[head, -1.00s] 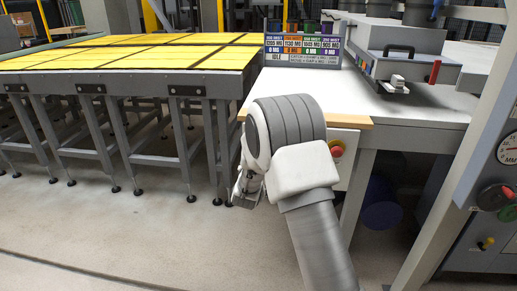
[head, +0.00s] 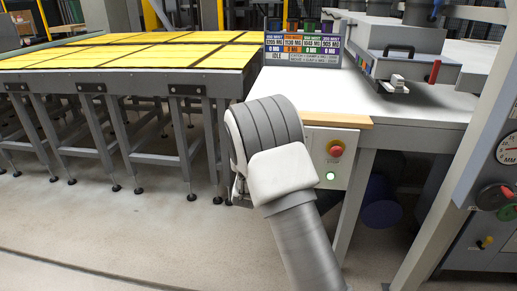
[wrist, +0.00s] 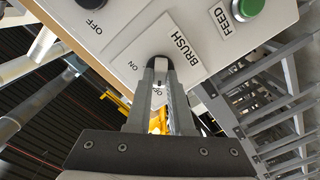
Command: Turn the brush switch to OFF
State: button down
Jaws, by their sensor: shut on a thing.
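The brush switch (wrist: 160,61) shows in the wrist view as a small dark knob with a white mark, on a white plate labelled BRUSH, with ON to its left and the other label partly hidden below. My gripper (wrist: 161,77) has its two grey fingers shut on the knob. The fingers cover much of it, so I cannot tell for sure which label it points to. In the head view my gripper (head: 238,190) is mostly hidden behind my own wrist, and the brush switch is not visible.
In the head view, the control box (head: 320,148) under the table edge carries a red button (head: 336,148). A roller table with yellow panels (head: 130,50) stands left.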

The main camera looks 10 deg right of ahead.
jog(key=c, duration=0.8)
grip_release()
jog(key=shift+d, duration=0.1)
jog(key=shift+s, duration=0.15)
jog(key=p+v, duration=0.2)
jog(key=v, duration=1.5)
